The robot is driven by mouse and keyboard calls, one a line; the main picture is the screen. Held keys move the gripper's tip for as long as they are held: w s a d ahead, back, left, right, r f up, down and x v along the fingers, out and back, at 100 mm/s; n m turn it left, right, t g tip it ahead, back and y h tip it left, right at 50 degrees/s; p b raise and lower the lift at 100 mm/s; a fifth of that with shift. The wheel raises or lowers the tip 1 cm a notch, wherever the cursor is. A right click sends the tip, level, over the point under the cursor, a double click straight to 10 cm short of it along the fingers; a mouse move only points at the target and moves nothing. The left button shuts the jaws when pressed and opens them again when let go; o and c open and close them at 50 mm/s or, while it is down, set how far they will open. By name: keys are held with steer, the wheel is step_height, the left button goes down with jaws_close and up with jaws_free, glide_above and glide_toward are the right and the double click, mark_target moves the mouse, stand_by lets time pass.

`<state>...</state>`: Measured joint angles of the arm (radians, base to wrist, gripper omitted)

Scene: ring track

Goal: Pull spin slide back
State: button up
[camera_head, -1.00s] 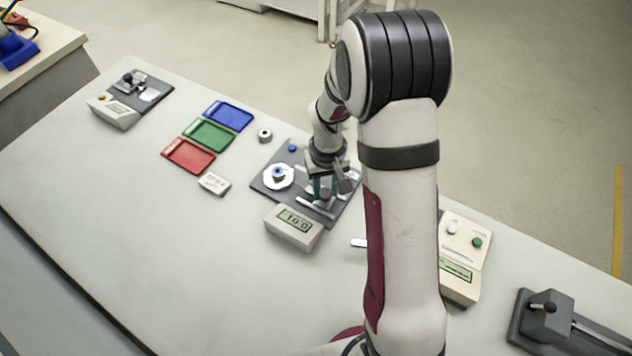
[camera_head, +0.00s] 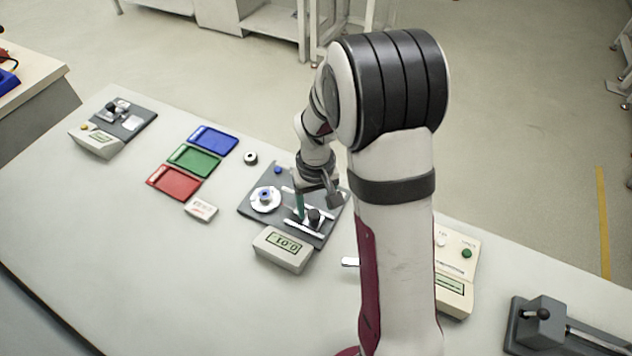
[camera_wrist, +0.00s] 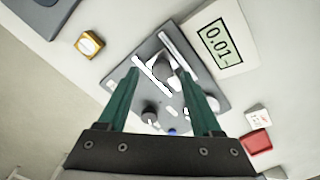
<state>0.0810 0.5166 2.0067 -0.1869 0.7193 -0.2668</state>
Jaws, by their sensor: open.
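The slide unit is a dark grey plate (camera_head: 243,207) with a white disc (camera_head: 262,207) bearing a blue hub, a blue button (camera_head: 277,170), and light rails carrying a dark knob (camera_head: 314,216). A display box (camera_head: 283,250) stands at its front edge; its display also shows in the wrist view (camera_wrist: 217,42). My gripper (camera_head: 314,208) is over the rail side of the plate. One teal finger shows left of the dark knob. In the wrist view, my gripper (camera_wrist: 158,72) is open, with a grey slide part (camera_wrist: 164,72) between the fingertips. I cannot tell whether they touch.
Blue (camera_head: 213,139), green (camera_head: 194,160) and red (camera_head: 173,182) trays lie left of the unit, with a small white card box (camera_head: 201,208) nearby. A cream device (camera_head: 455,270) and a grey lever unit (camera_head: 540,325) stand right. The front left of the table is clear.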

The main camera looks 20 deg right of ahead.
mark_target(316, 214)
step_height(316, 214, up, 13)
steer(key=shift+r, duration=0.15)
steer(key=s+a+m+y, duration=0.1)
steer(key=s+a+m, duration=0.1)
steer(key=s, duration=0.9)
steer(key=s+a+r+m, duration=0.1)
steer(key=s+a+m, duration=0.2)
steer(key=s, duration=0.9)
steer(key=shift+a+r+m+y, duration=0.3)
steer(key=shift+a+y, duration=0.1)
steer(key=shift+a, duration=0.3)
